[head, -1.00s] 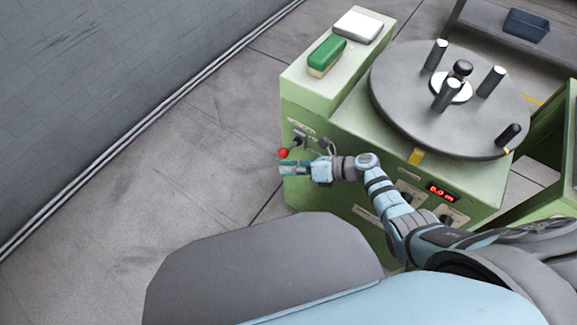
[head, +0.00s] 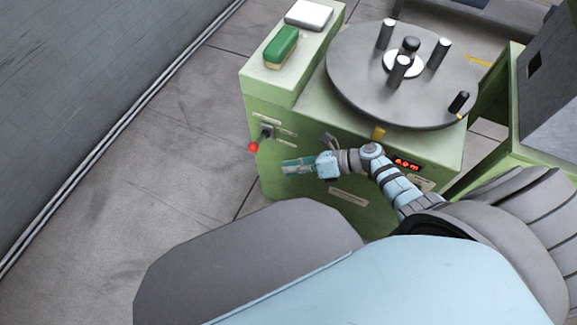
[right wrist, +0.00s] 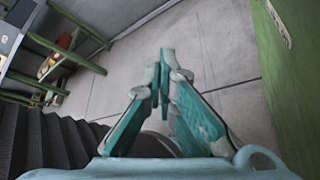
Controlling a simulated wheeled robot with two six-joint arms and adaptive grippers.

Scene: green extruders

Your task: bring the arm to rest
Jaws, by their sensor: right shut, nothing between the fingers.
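My right gripper (head: 286,167) is shut and empty. It hangs in front of the green machine (head: 300,195), below and to the right of a lever with a red knob (head: 253,147), and is apart from it. In the right wrist view its teal fingers (right wrist: 161,75) meet over the bare floor, with a green machine panel (right wrist: 290,90) at the right. My right arm reaches in from the lower right. My left gripper is in neither view.
The machine carries a grey turntable (head: 350,85) with upright posts, a green-topped brush (head: 280,47) and a white box (head: 309,14). A red digital display (head: 407,164) is on its front. Another green machine (head: 520,150) stands at the right. The floor (head: 150,160) at the left is clear.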

